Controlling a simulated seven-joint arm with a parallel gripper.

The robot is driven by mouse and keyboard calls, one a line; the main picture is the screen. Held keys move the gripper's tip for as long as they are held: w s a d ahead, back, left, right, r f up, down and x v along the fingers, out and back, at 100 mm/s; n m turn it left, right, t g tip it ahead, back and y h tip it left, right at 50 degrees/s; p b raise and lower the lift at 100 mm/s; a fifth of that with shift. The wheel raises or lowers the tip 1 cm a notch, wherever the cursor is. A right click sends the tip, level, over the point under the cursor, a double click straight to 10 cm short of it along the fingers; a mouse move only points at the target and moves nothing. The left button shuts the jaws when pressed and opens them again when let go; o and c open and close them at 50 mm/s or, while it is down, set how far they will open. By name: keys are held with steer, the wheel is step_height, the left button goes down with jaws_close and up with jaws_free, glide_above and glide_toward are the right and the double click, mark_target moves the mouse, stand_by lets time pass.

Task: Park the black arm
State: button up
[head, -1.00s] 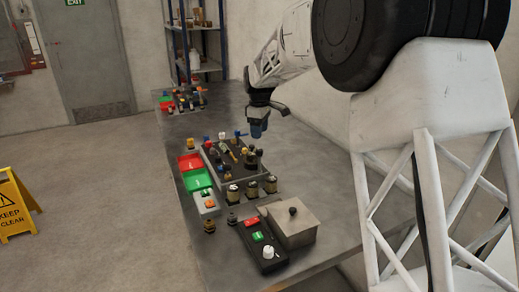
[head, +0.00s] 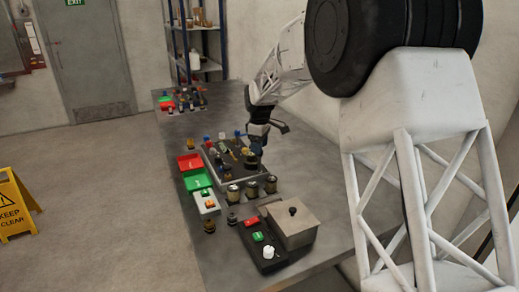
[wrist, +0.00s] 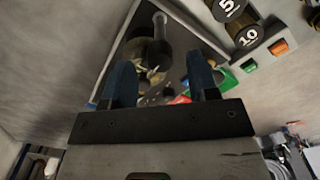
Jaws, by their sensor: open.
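My gripper (head: 256,150) is low over the right side of the dark control panel (head: 224,171) on the bench. In the wrist view its two blue fingers (wrist: 162,76) are apart with nothing gripped between them. A dark arm with a rounded end (wrist: 157,45), which looks like the black arm, stands on the panel beyond and between the fingertips. A brass-coloured round part shows beneath it. I cannot tell whether the fingers touch the arm. In the head view my gripper partly covers this area, so the arm's position is unclear there.
Red (head: 190,162) and green (head: 196,180) trays lie left of the panel. Several capped cylinders (head: 252,188) stand in front, two labelled 5 and 10 in the wrist view. A grey lidded box (head: 292,224) and a black button box (head: 262,246) sit nearer. Another cluster lies farther back.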

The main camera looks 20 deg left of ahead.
steer(key=shift+f, duration=0.75)
steer(key=c, duration=0.9)
